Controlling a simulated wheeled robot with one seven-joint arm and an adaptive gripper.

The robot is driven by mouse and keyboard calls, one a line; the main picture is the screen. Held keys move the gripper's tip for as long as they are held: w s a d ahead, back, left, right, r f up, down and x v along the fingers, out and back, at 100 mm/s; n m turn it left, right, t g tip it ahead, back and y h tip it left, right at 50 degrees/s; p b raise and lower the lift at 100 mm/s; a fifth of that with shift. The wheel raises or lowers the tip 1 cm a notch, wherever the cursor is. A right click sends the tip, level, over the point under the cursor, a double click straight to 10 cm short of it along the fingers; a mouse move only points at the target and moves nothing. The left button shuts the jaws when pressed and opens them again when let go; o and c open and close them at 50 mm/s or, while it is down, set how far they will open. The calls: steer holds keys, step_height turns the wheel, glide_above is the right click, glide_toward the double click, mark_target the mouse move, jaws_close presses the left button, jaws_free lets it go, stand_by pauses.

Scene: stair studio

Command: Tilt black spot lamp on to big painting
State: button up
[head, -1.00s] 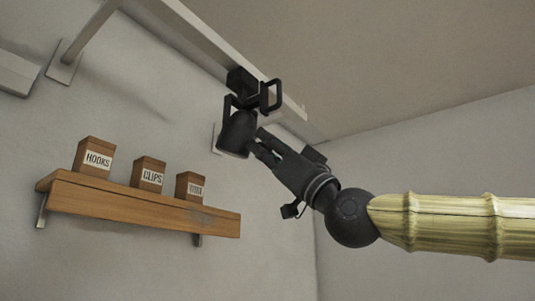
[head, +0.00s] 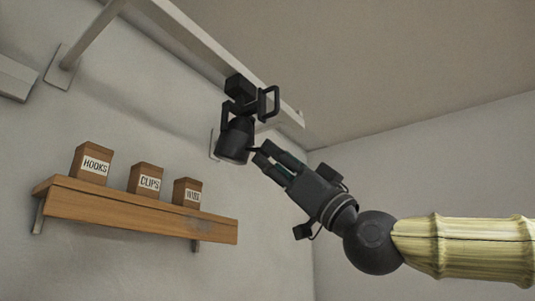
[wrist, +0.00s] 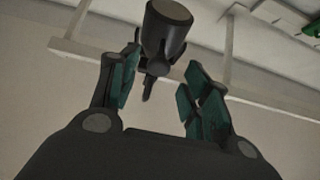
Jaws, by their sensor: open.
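The black spot lamp (head: 235,140) hangs from the pale rail near the top of the head view, its head pointing down and a little tilted. A black loop handle (head: 269,102) sits at its upper right. My gripper (head: 259,155) is just right of and below the lamp head, open, with nothing between its fingers. In the wrist view the lamp (wrist: 168,30) is beyond the open fingertips of my gripper (wrist: 160,78), with a thin dark part reaching toward the gap. Contact cannot be told. The big painting is in neither view.
A wooden shelf (head: 140,215) on the left wall holds three boxes labelled HOOKS (head: 91,163), CLIPS (head: 146,179) and one with a less clear label (head: 187,193). The pale rail (head: 215,45) runs above on wall brackets. The space below the lamp is clear.

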steer(key=v, duration=0.8)
steer(key=shift+r, duration=0.1)
